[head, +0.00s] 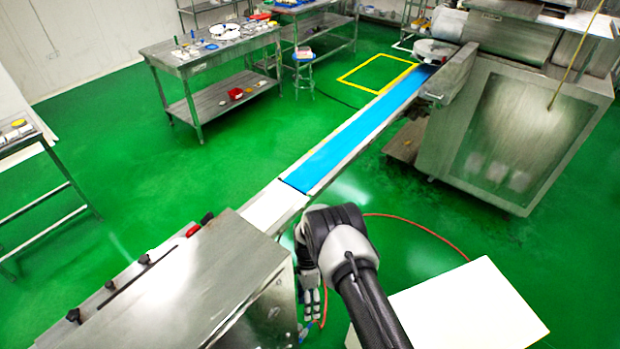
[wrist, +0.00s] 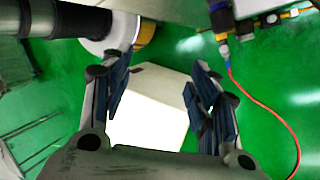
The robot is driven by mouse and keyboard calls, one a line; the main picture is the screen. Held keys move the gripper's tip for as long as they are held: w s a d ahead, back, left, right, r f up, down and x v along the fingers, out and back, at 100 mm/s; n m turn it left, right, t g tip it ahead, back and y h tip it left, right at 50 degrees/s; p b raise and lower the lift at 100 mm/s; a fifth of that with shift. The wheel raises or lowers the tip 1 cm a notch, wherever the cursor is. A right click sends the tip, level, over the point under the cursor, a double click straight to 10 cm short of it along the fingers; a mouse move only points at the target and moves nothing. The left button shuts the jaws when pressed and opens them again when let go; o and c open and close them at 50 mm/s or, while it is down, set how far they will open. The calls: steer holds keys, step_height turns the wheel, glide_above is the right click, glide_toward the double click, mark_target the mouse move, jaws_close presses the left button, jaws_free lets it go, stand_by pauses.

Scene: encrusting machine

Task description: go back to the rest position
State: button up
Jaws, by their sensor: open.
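My gripper (wrist: 158,85) is open and empty in the wrist view, its two dark-padded fingers spread apart. Behind the gap between them is a white-topped box (wrist: 150,115). In the head view my arm reaches forward from the bottom, and my gripper (head: 312,305) hangs downward beside the steel machine housing, partly hidden by the arm. The white-topped box (head: 460,312) stands to the right of my arm.
A blue conveyor belt (head: 350,140) runs to the large steel machine (head: 520,130). The near steel housing (head: 190,285) has knobs. A red hose (wrist: 270,115) lies close by. A steel table (head: 215,50) holds dishes. Green floor (head: 130,130) is free at left.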

steer(key=w+d+r+n+t+b, duration=0.1)
steer(key=w+r+n+b, duration=0.15)
steer(key=r, duration=0.55)
steer(key=w+d+r+n+t+b, duration=0.1)
steer(key=w+r+b, duration=0.25)
steer(key=r, duration=0.55)
steer(key=s+d+r+n+t+b, duration=0.1)
steer(key=d+r+n+b, duration=0.1)
steer(key=r, duration=0.4)
steer(key=s+d+r+n+t+b, duration=0.1)
steer(key=d+r+t+b, duration=0.15)
steer(key=r, duration=0.45)
steer(key=s+d+r+n+t+b, duration=0.1)
steer(key=s+d+r+n+b, duration=0.15)
steer(key=s, duration=0.35)
steer(key=s+d+r+n+t+b, duration=0.1)
steer(key=s+d+r+n+b, duration=0.2)
steer(key=s, duration=0.4)
steer(key=s+d+f+n+t+b, duration=0.1)
steer(key=s+b, duration=0.1)
steer(key=s, duration=0.4)
steer(key=s+d+f+n+t+b, duration=0.1)
steer(key=s+b, duration=0.1)
steer(key=s, duration=0.4)
steer(key=shift+d+n, duration=0.3)
steer(key=shift+d, duration=0.05)
steer(key=shift+c, duration=0.5)
